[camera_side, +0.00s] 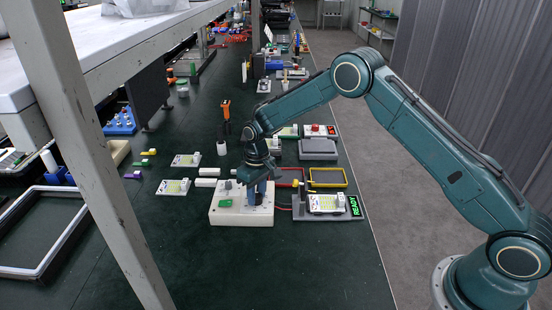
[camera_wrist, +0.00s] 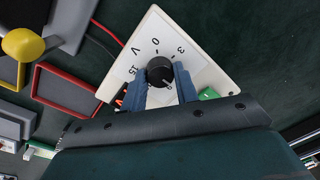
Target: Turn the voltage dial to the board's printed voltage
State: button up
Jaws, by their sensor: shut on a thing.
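My gripper (camera_side: 257,195) points down over the white supply box (camera_side: 241,218). In the wrist view its two blue fingers (camera_wrist: 160,86) are shut on the black voltage dial (camera_wrist: 159,70), one on each side. The white box (camera_wrist: 205,70) carries a printed scale with V, 0, 3 and 15 readable; other marks are hidden by the fingers. A pale pointer mark on the dial seems to face the lower right, between the fingers; its exact reading is unclear. A board (camera_side: 326,203) sits in the grey fixture (camera_side: 300,213) right of the box; its printed voltage is too small to read.
A green READY display (camera_side: 355,206) stands at the fixture's right end. Loose boards (camera_side: 174,187) lie to the left. The bench in front is clear.

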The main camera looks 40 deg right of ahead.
jog(key=m, duration=0.4)
jog(key=shift+m, duration=0.4)
jog(key=m, duration=0.3)
jog(key=shift+m, duration=0.3)
jog(key=m, duration=0.3)
jog(key=shift+s+m, duration=0.1)
jog(key=shift+m, duration=0.2)
jog(key=m, duration=0.4)
jog(key=shift+t, duration=0.3)
jog(key=o, duration=1)
jog(key=shift+r, duration=0.15)
